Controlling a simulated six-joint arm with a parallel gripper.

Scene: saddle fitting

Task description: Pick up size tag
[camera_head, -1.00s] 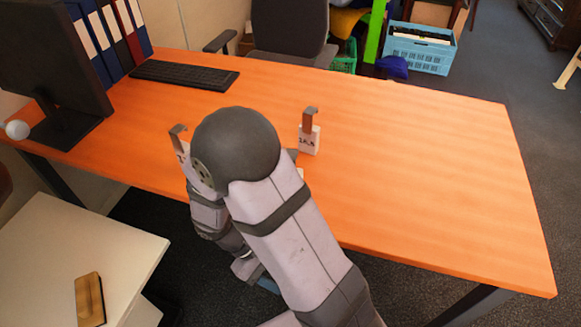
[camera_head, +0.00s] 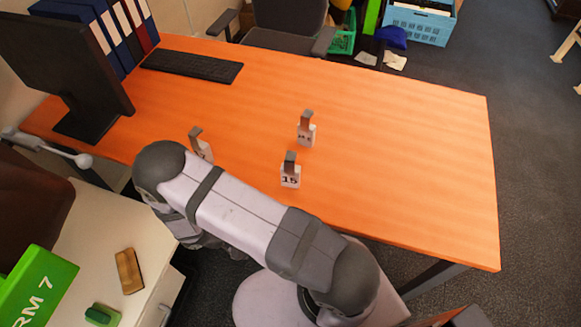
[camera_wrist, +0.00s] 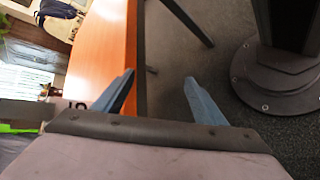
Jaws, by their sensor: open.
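Three white size tags with grey-brown hooked tops stand on the orange desk (camera_head: 400,150). The front tag (camera_head: 291,180) reads 15. A second tag (camera_head: 306,134) stands behind it, its print too small to read. A third tag (camera_head: 203,150) stands to the left, partly hidden by my arm. In the wrist view, my gripper (camera_wrist: 160,77) is open and empty, its blue fingers apart over the desk's edge and the dark floor. A white tag with dark print (camera_wrist: 72,104) shows left of the fingers. In the head view my gripper is hidden behind my arm.
A monitor (camera_head: 70,70), a keyboard (camera_head: 192,65) and binders (camera_head: 105,30) are at the desk's left. A white cabinet (camera_head: 110,235) with a wooden block (camera_head: 129,271) and a green object (camera_head: 102,315) is at lower left. The desk's right half is clear.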

